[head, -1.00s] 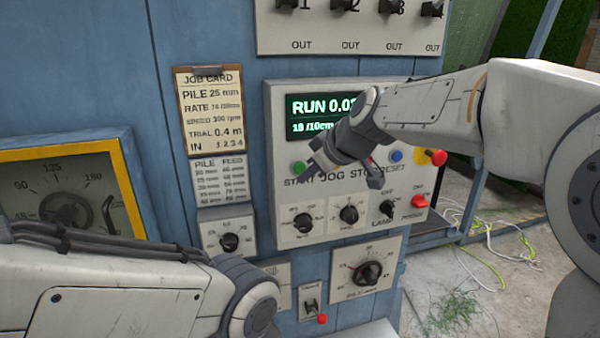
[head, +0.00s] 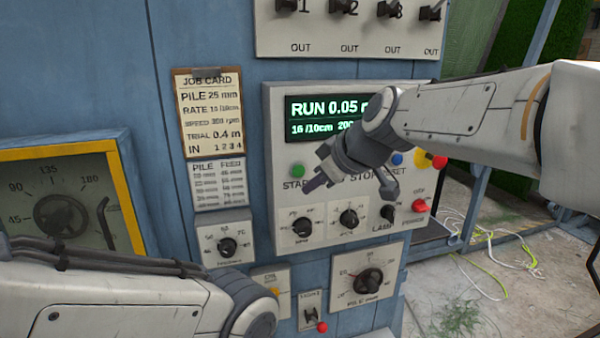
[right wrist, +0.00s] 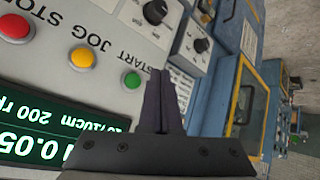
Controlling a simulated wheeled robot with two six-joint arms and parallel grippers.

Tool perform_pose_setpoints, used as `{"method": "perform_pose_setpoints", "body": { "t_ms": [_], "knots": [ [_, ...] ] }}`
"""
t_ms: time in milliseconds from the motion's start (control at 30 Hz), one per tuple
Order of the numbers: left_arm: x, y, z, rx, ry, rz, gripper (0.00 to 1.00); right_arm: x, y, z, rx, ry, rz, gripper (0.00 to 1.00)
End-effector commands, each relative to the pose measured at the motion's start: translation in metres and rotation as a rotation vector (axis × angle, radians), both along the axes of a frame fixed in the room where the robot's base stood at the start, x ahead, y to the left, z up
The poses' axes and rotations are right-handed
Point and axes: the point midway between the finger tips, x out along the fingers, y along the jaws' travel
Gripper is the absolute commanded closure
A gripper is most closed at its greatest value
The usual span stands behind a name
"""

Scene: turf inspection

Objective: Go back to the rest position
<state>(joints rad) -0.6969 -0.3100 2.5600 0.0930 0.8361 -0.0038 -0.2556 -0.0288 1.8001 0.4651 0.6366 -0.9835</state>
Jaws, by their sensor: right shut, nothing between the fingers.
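My right gripper (head: 316,183) is in front of the grey control panel (head: 273,160), below its lit display (head: 308,118), which reads RUN 0.05. Its fingers are together and empty, also in the right wrist view (right wrist: 163,85). They point left and down, near the green START button (head: 298,171), and seem clear of the panel. The right wrist view also shows the green button (right wrist: 131,80), a yellow button (right wrist: 82,60) and a red button (right wrist: 16,27). My left arm (head: 120,300) crosses the lower left; its gripper is out of view.
A job card (head: 210,112) hangs left of the panel. A yellow-edged dial box (head: 60,150) stands at the far left. Several knobs, including the pile height dial (head: 368,281), line the lower front. Cables (head: 510,263) lie on the floor at right.

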Motion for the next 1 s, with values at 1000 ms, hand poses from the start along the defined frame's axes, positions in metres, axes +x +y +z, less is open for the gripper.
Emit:
{"method": "perform_pose_setpoints", "body": {
  "t_ms": [1000],
  "knots": [
    [0.000, 0.000, -0.035, 0.000, 0.000, 0.005, 0.50, -0.303, -0.041, -0.244, -0.286, 0.752, -0.281, 1.00]
  ]
}}
